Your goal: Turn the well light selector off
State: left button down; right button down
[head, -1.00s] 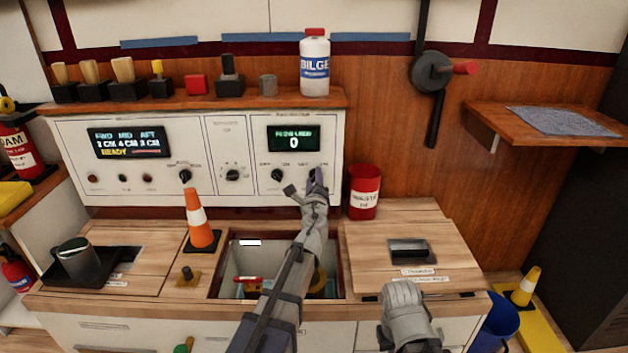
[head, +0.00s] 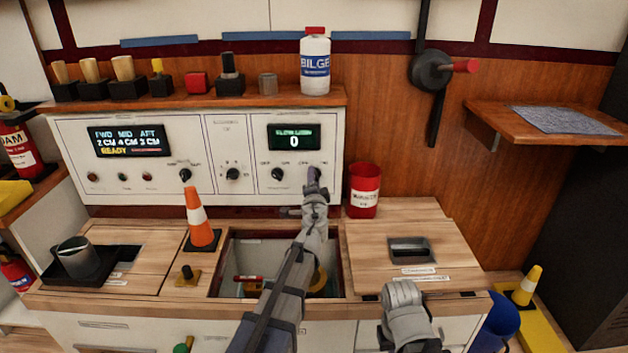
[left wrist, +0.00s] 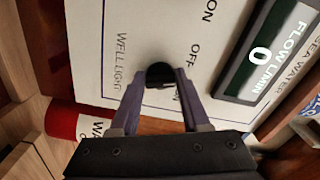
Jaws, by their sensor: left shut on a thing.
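The well light selector (left wrist: 160,73) is a small black knob on the white panel (left wrist: 150,30), beside the printed words WELL LIGHT, with OFF and ON lettering nearby. My left gripper (left wrist: 164,80) is shut on this knob, one finger on each side. The fingers hide part of it, so I cannot tell which way it points. In the head view my left gripper (head: 314,180) is at the panel's lower right and hides the knob. The grey end of my right arm (head: 408,312) is low by the counter's front edge; its fingers cannot be made out.
A flow display (head: 293,137) reading 0 and another black knob (head: 278,174) are close by on the panel. A red canister (head: 364,190) stands just right of my left gripper. An orange cone (head: 200,220) and an open well (head: 238,262) are in front.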

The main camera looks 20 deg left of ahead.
pick_arm(q)
jog(key=shift+f+n, duration=0.1)
jog(key=shift+n, duration=1.9)
jog(key=shift+c, duration=1.9)
grip_release()
jog(key=v, duration=0.7)
jog(key=shift+s, duration=0.4)
jog(key=shift+d+n, duration=0.1)
jog(key=shift+n, duration=0.2)
